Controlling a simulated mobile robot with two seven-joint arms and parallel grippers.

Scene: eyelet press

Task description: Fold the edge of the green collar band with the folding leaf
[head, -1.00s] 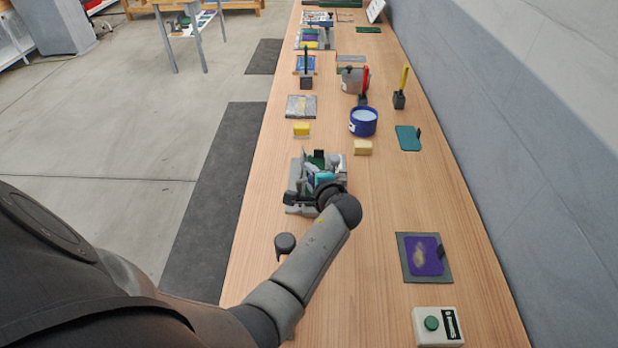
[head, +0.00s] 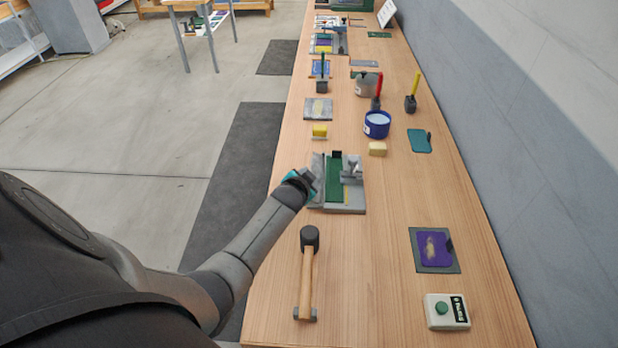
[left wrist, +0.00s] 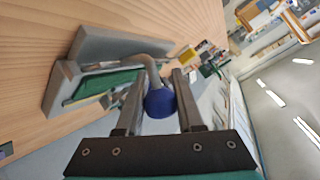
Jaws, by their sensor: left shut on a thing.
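The grey folding jig (head: 357,207) sits on the bench in the head view. The green collar band (head: 334,188) lies flat along its middle, and it also shows in the left wrist view (left wrist: 107,83). A grey plate, seemingly the folding leaf (head: 317,172), is on the band's left side. My left gripper (head: 302,179) is at the jig's left edge. In the left wrist view, my left gripper (left wrist: 160,84) is shut on a blue ball knob (left wrist: 160,104) on a bent grey rod (left wrist: 148,63) from the jig. My right gripper is not in view.
A mallet (head: 307,268) lies in front of the jig. A purple pad (head: 433,248) and a green-button box (head: 445,311) are at the right front.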

